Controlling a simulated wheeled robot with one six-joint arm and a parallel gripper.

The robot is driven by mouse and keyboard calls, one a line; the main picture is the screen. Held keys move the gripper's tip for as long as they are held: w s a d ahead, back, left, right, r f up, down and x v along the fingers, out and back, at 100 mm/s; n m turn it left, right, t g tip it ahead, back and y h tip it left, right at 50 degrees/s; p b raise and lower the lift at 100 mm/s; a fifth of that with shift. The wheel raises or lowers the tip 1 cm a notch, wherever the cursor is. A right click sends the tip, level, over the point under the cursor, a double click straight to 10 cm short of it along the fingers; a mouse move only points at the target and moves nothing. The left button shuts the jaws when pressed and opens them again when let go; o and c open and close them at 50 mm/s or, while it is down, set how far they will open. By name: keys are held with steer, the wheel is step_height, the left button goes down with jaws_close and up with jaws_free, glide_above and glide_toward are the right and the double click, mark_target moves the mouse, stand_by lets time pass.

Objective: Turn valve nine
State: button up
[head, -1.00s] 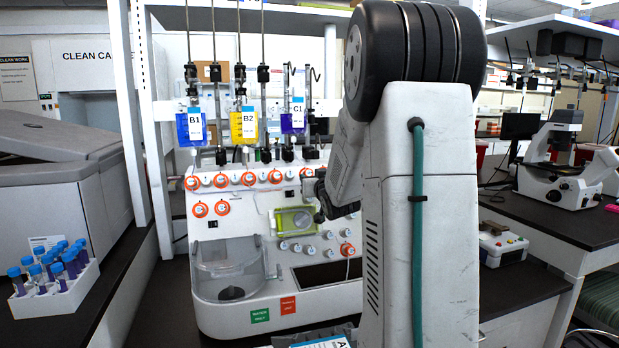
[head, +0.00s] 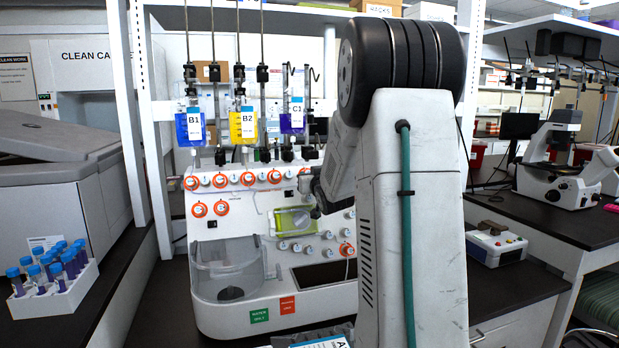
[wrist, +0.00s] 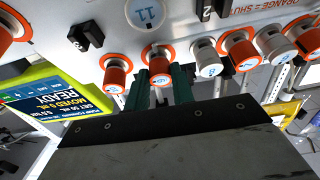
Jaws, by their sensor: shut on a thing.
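In the head view my gripper (head: 306,182) is at the panel's upper row of valves, at the right end. My arm hides the valves behind it there.
Neighbouring knobs stand close by, one orange-ringed at the left (wrist: 116,75) and a white one at the right (wrist: 206,58). A green-framed screen (head: 293,219) is just below my gripper. Bags (head: 243,125) hang above the panel.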

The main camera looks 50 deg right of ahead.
steer(key=shift+n, duration=0.4)
steer(key=n, duration=0.1)
steer(key=n+y, duration=0.1)
steer(key=n, duration=0.1)
steer(key=n+y, duration=0.1)
steer(key=n, duration=0.1)
steer(key=shift+s+d+t, duration=0.1)
steer(key=shift+d+t, duration=0.15)
steer(key=shift+t, duration=0.15)
steer(key=n+y, duration=0.1)
steer(key=n, duration=0.1)
steer(key=n+y, duration=0.1)
steer(key=n, duration=0.2)
steer(key=shift+d+r+n+y, duration=0.2)
steer(key=shift+n+y, duration=0.1)
steer(key=shift+y, duration=0.1)
steer(key=shift+d+r+n+g+y, duration=0.1)
steer(key=shift+n+g+y, duration=0.35)
steer(key=shift+n, duration=1.1)
steer(key=shift+r+n+g+y, duration=0.1)
steer(key=shift+n+g+y, duration=0.35)
steer(key=shift+n, duration=1.05)
steer(key=shift+d+r+n+g+y, duration=0.1)
steer(key=shift+n+g+y, duration=0.35)
steer(key=shift+n, duration=1.1)
steer(key=shift+a, duration=0.1)
steer(key=o, duration=1)
